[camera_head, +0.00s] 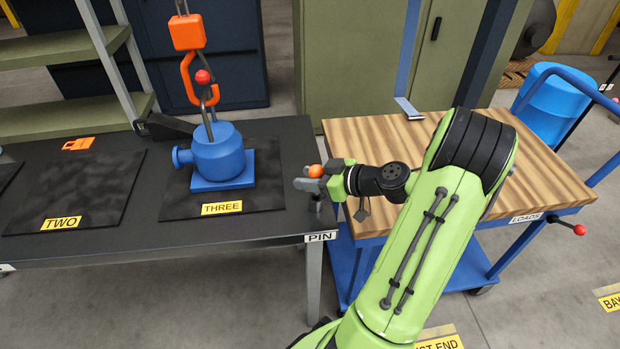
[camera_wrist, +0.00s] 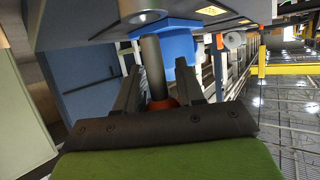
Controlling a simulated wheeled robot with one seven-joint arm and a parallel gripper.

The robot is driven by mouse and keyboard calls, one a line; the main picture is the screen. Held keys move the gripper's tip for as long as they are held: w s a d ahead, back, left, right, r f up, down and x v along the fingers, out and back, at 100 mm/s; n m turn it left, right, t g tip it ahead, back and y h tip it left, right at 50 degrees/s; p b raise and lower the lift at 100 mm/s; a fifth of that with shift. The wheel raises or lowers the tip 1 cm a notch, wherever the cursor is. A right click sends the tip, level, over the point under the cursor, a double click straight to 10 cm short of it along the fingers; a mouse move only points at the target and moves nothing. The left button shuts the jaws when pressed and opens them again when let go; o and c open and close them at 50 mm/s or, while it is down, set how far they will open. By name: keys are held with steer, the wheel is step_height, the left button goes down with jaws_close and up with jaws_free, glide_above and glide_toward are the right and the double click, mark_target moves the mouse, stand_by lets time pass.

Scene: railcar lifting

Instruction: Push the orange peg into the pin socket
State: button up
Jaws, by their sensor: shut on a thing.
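The orange peg has a round orange head (camera_head: 316,170), and a grey shaft below it (camera_head: 316,199) by the right end of the dark bench. My gripper (camera_head: 308,184) is shut on the peg just under or around its head. In the wrist view the orange head (camera_wrist: 162,104) sits between the two dark fingers, and the grey shaft (camera_wrist: 153,66) reaches toward the bench. A round light-coloured fitting (camera_wrist: 142,13), perhaps the pin socket, shows beyond the shaft tip. I cannot tell whether the tip touches it. A PIN label (camera_head: 320,237) is on the bench's front edge.
A blue load (camera_head: 219,156) stands on the pad marked THREE (camera_head: 172,200), left of my gripper, with an orange hook (camera_head: 188,75) and chain above it. The wood-topped cart (camera_head: 370,135) is at right, under my arm.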

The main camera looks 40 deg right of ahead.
steer(key=shift+f+b, duration=1.2)
steer(key=shift+b, duration=0.2)
steer(key=shift+f, duration=1.1)
steer(key=o, duration=1.2)
steer(key=p+v, duration=0.4)
steer(key=v, duration=1.1)
steer(key=shift+s+d+r, duration=0.1)
steer(key=shift+s+r, duration=0.05)
steer(key=shift+s, duration=0.2)
